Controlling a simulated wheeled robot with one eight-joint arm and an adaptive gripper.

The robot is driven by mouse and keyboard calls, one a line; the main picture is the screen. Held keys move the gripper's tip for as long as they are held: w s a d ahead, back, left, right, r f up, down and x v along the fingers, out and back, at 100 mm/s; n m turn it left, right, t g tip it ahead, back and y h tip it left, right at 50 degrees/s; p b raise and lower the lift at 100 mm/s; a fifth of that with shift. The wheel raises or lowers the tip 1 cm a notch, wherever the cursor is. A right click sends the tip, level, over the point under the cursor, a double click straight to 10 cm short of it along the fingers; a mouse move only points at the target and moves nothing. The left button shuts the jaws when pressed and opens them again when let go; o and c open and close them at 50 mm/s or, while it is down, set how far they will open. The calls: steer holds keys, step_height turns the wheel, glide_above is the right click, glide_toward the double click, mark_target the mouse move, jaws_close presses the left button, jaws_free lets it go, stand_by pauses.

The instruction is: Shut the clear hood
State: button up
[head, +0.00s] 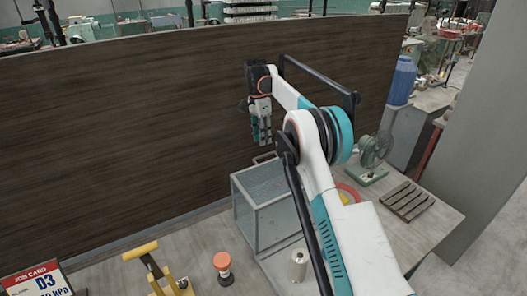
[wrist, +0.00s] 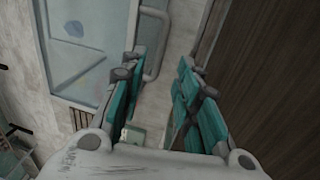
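The clear hood (head: 277,222) is a box with clear panels and a grey frame, standing on the table left of my arm in the head view. A bar handle (head: 264,157) shows at its far top edge. In the wrist view its clear panel (wrist: 75,75) fills the upper left, with a blue patch seen through it, and the handle (wrist: 155,45) runs along its right edge. My gripper (head: 262,140) hangs just above the handle in the head view. In the wrist view its fingers (wrist: 160,68) are apart and empty, near the handle. I cannot tell how far the hood stands open.
A dark wooden partition (head: 110,125) stands close behind the hood. An orange-topped knob (head: 223,262), a yellow-handled tool (head: 141,250), a metal cylinder (head: 299,262) and a job card (head: 38,282) are in front. A green fan (head: 373,152) and a slatted rack (head: 404,202) lie right.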

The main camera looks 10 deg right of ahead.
steer(key=f, duration=0.4)
steer(key=s+f, duration=0.1)
steer(key=f, duration=0.1)
steer(key=shift+d, duration=0.15)
jaws_close()
